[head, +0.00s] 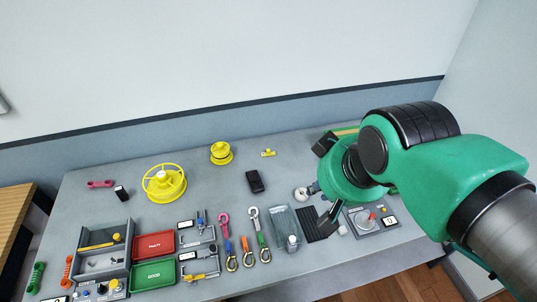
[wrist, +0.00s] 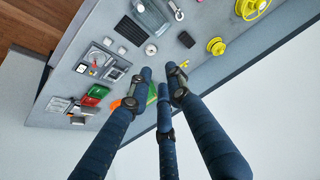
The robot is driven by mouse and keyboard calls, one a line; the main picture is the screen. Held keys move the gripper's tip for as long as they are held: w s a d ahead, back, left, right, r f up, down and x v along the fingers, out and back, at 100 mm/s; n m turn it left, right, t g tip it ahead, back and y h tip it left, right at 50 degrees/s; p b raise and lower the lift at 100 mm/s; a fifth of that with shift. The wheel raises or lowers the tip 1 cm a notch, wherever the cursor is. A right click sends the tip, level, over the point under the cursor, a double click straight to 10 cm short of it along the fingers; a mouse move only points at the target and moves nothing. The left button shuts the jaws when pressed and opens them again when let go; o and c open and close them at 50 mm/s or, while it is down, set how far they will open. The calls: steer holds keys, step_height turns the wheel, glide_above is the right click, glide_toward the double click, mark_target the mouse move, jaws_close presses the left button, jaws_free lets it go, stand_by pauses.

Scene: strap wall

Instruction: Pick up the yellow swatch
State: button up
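A flat yellow-green strip (head: 346,131) shows at the back right of the table in the head view, partly hidden behind my gripper. It may be the yellow swatch; I cannot tell for sure. In the wrist view, a green and yellowish patch (wrist: 151,92) shows between my fingers, mostly covered by them. My gripper (head: 320,184) is over the right part of the table. In the wrist view, my gripper's (wrist: 160,78) dark blue fingers are spread apart with nothing held between them.
The grey table (head: 205,210) holds a red tray (head: 154,243), a green tray (head: 153,275), a grey bin (head: 128,256), straps with hooks, a clear container (head: 285,228) and a black ribbed mat (head: 316,222). Yellow reels (head: 165,183) stand toward the back. A wall rises behind.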

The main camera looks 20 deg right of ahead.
steer(key=shift+o, duration=1.1)
steer(key=w+d+m+g+p, duration=0.1)
steer(key=w+g+p, duration=0.25)
steer(key=w, duration=2.85)
steer(key=w+d+f+m+g+p, duration=0.1)
steer(key=w+d+f+g+p, duration=0.1)
steer(key=w+f, duration=2.2)
step_height(320, 180, down, 4)
steer(key=d+p, duration=0.1)
steer(key=p, duration=0.1)
steer(key=shift+m+p, duration=0.3)
steer(key=shift+m, duration=0.1)
steer(key=shift+w, duration=0.1)
